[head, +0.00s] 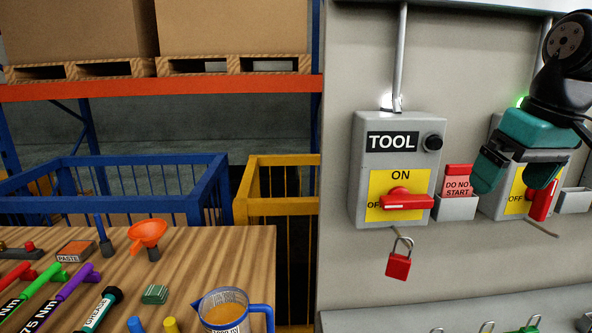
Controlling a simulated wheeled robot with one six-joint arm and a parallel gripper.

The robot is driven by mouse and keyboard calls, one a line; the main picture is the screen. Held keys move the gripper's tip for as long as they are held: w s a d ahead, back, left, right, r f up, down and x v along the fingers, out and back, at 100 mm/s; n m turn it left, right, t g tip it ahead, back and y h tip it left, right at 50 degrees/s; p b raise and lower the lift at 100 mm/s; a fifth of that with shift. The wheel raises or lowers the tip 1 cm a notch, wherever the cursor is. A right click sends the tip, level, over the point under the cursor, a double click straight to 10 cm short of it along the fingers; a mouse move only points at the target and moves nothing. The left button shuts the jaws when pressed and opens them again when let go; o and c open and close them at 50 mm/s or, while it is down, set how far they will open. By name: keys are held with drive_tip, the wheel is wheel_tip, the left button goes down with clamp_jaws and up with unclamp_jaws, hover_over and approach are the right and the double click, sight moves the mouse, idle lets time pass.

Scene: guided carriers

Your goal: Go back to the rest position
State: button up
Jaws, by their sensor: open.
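My gripper (513,184) is at the right of the head view, on a black wrist. Its teal jaws are apart, and nothing shows between them. It hangs in front of the right-hand grey switch box (497,204) and hides much of it, including most of its labels. A red handle (543,202) on that box shows beside the right jaw, tilted; I cannot tell whether the jaw touches it.
The TOOL switch box (370,160) has a red handle (405,201) lying level. A red padlock (399,265) hangs beneath. A red DO NOT START tag (457,182) sits in a holder. A wooden bench (225,262) with tools, funnel and jug (224,312) stands left.

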drive_tip(key=s+a+f+n+g+y+b, duration=0.2)
drive_tip(key=s+a+f+n+y, duration=0.1)
drive_tip(key=s+a+f, duration=1)
drive_tip(key=s+a+n, duration=0.1)
drive_tip(key=s+a, duration=0.1)
drive_tip(key=a, duration=0.1)
drive_tip(key=shift+s+n+g+b, duration=0.3)
drive_tip(key=shift+s+n+b, duration=0.05)
drive_tip(key=shift+n, duration=0.05)
drive_tip(key=shift+f, duration=0.1)
